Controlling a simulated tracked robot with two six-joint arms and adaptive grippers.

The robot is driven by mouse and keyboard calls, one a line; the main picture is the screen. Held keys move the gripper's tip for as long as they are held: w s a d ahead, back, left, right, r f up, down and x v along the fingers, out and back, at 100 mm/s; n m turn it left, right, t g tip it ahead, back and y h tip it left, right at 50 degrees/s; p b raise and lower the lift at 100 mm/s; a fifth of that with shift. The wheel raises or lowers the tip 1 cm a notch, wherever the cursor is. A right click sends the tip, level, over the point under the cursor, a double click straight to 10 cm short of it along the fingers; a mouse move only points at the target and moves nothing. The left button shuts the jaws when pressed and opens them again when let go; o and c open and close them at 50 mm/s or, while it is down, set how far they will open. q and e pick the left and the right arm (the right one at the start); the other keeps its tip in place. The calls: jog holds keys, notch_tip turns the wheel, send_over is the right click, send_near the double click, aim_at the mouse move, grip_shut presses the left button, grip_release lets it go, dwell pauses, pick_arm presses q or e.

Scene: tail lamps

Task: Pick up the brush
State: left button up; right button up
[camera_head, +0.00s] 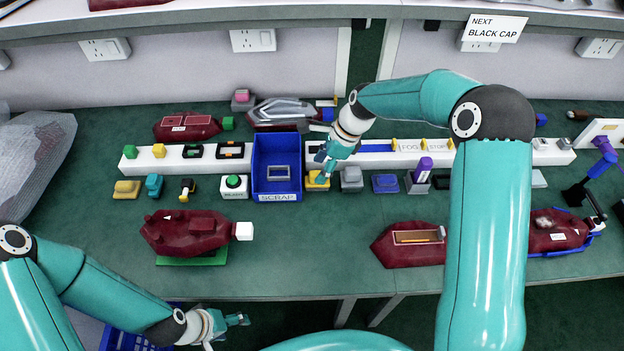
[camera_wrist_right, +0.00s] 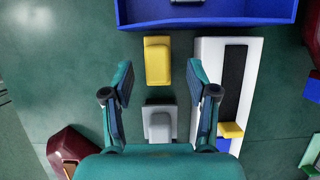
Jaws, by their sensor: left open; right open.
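I cannot tell for sure which object is the brush. My right gripper (camera_head: 321,168) is open and empty, pointing down over the row of small parts right of the blue scrap bin. In the right wrist view its fingers (camera_wrist_right: 158,78) stand apart on either side of a yellow block (camera_wrist_right: 157,60) and a grey block (camera_wrist_right: 159,122). In the head view the yellow block (camera_head: 316,185) is partly hidden by the gripper, and the grey block (camera_head: 351,179) lies just right of it. My left gripper (camera_head: 238,320) is open and empty, low at the bench's front edge.
The blue scrap bin (camera_head: 276,197) stands left of the right gripper. A white rail (camera_head: 375,160) runs behind the parts. A blue block (camera_head: 385,183) and a purple-topped part (camera_head: 421,172) lie further right. Dark red lamp housings (camera_head: 185,232) (camera_head: 395,255) lie in front. The front centre is clear.

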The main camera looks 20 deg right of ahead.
aim_at(317, 172)
jog(key=shift+x, duration=1.55)
jog(key=shift+c, duration=0.3)
grip_shut()
jog(key=shift+w+r, duration=0.1)
notch_tip(317, 172, up, 20)
